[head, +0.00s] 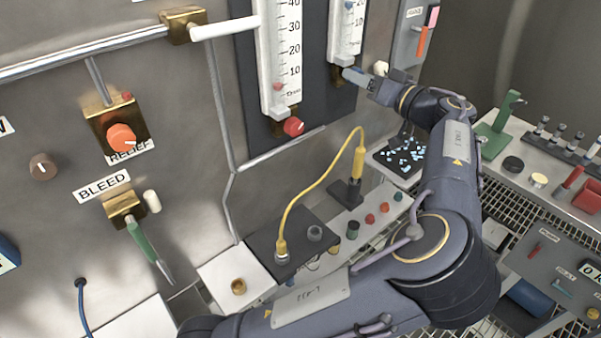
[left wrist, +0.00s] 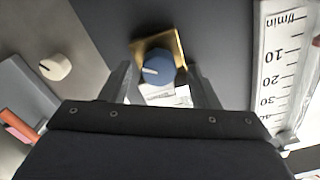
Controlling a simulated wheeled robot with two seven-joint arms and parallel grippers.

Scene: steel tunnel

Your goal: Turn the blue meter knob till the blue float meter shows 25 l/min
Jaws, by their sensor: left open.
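The blue knob (left wrist: 158,69) sits on a brass base in the left wrist view, with a white pointer line on its face. My left gripper (left wrist: 160,76) is open, with one finger on each side of the knob; I cannot tell whether they touch it. In the head view my left gripper (head: 352,74) is at the foot of the blue float meter (head: 345,45) and mostly hides the knob. The blue float (head: 348,5) shows near the picture's top edge, close to the 20 mark; its exact reading is unclear. My right gripper is out of view.
The red float meter (head: 282,50) with its red knob (head: 293,126) stands left of the blue one; its scale also shows in the left wrist view (left wrist: 283,70). A pale knob (left wrist: 55,66) is on the other side. A bench with a yellow cable (head: 313,187) lies below.

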